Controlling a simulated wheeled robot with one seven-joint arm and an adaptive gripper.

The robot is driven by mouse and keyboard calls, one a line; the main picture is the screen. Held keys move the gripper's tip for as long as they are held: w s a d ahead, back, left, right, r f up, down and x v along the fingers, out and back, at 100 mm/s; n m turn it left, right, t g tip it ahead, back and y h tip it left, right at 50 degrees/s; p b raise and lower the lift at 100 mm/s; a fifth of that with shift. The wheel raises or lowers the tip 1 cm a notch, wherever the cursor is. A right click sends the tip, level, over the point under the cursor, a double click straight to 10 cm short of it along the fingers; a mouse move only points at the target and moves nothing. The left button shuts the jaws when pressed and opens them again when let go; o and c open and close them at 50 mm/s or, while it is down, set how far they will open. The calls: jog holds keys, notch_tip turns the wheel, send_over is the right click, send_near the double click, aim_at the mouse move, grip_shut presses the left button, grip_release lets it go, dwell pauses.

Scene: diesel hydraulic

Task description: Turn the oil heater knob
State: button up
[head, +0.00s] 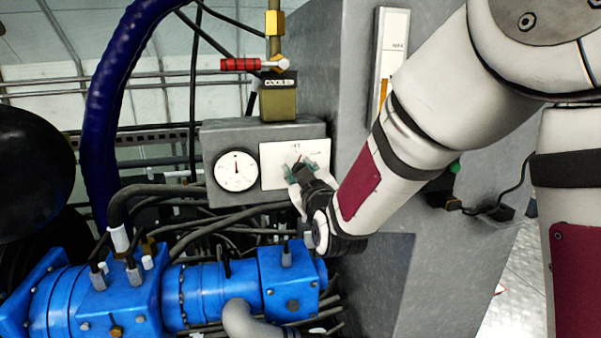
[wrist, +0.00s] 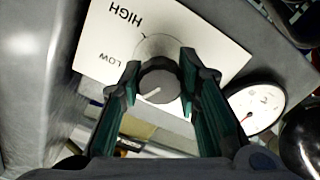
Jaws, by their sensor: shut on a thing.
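The oil heater knob (wrist: 158,84) is a dark round knob with a white pointer line, on a white plate (wrist: 205,45) marked HIGH and LOW. In the wrist view, my gripper (wrist: 160,80) has one finger on each side of the knob, shut on it. The pointer line aims toward the lower left of that view, on the LOW side. In the head view, my gripper (head: 299,172) is at the white plate (head: 273,166) on the grey box, and its fingers hide most of the knob.
A round gauge (head: 237,171) sits just left of the plate. A red-handled valve (head: 240,64) and a COOLER block (head: 278,97) are above. Hoses and a blue hydraulic pump (head: 210,289) lie below. A grey wall panel (head: 350,75) stands to the right, behind my arm.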

jog(key=n, duration=0.5)
jog(key=shift+n, duration=0.3)
dwell(0.4)
jog(key=o, duration=1.2)
jog(key=s, duration=0.3)
jog(key=s+d, duration=0.1)
jog(key=s, duration=0.3)
jog(key=shift+s+d, duration=0.2)
